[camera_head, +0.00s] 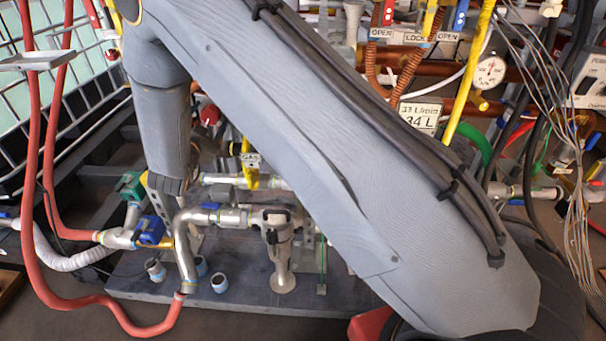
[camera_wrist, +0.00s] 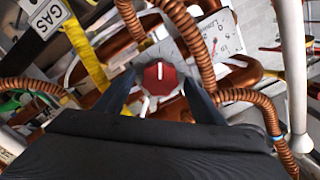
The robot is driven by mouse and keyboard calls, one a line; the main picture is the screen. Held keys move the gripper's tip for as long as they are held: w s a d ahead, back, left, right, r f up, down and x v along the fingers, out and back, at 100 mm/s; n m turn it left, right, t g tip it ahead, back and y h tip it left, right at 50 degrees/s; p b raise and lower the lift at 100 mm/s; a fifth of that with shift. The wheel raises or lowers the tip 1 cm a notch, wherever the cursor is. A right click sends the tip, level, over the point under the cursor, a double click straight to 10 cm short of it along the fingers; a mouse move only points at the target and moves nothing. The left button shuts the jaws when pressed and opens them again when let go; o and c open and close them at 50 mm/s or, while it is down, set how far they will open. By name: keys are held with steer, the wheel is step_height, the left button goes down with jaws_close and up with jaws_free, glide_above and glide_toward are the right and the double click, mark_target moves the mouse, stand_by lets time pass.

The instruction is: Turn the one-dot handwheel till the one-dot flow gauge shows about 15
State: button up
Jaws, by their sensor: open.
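In the wrist view a red, many-sided knob (camera_wrist: 160,77) with a white line on its face sits between the two fingers of my gripper (camera_wrist: 162,88). The fingers stand open, one on each side of it; I cannot tell whether they touch it. No dot marking is readable, so I cannot confirm it is the one-dot handwheel. A white gauge face (camera_wrist: 217,36) with a red needle shows just behind it, partly covered by a copper hose; its reading is unclear. In the head view a round white dial (camera_head: 489,71) shows at the upper right. My gripper cannot be made out there.
Ribbed copper hoses (camera_wrist: 183,30) and a yellow strap (camera_wrist: 85,50) crowd around the knob. A GAS sign (camera_wrist: 46,14) hangs at upper left.

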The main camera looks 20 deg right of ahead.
mark_target(215, 119)
steer(key=m+b, duration=0.2)
steer(key=m, duration=0.1)
steer(key=shift+f+b, duration=0.25)
steer(key=shift+b, duration=0.1)
steer(key=p+v, duration=0.2)
steer(key=v, duration=0.6)
steer(key=w+d+n+y, duration=0.1)
steer(key=w+d+n+g+y, duration=0.1)
steer(key=d+y, duration=0.1)
steer(key=shift+w+d+r+n+g, duration=0.1)
steer(key=shift+w+r+n+g, duration=0.2)
steer(key=shift+r, duration=0.1)
steer(key=s+d+n+g+y+p, duration=0.1)
steer(key=s+d+n+g+y, duration=0.1)
steer(key=s+d+n+g, duration=0.3)
steer(key=s+d+n+g+y+p, duration=0.1)
steer(key=s+d+n+g, duration=0.5)
steer(key=s+d, duration=0.8)
steer(key=s+p, duration=0.1)
steer(key=s, duration=0.4)
steer(key=shift+d+y, duration=0.2)
steer(key=shift+y, duration=0.2)
